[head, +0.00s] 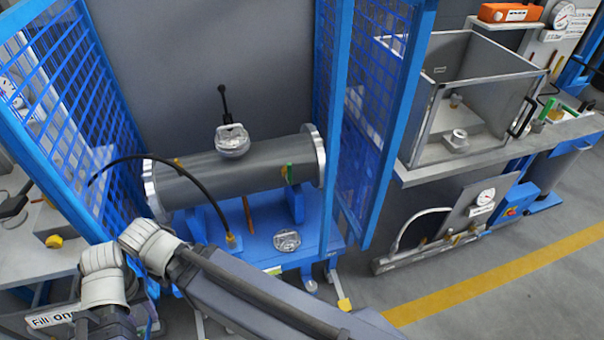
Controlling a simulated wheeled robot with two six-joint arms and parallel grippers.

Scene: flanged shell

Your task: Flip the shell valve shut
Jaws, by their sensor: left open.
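The grey flanged shell (255,168) lies across a blue stand (270,255), a bright flange at each end. On top is a round silver fitting (232,143) with a black lever (223,98) standing up. Which of these is the shell valve I cannot tell for sure. My right gripper is out of view.
A black hose (110,166) arches over the shell's left end to the stand. Blue mesh guards (60,100) flank the shell. A bench (420,175) with an open-topped box is at right. My arm crosses the front; floor at lower right is clear.

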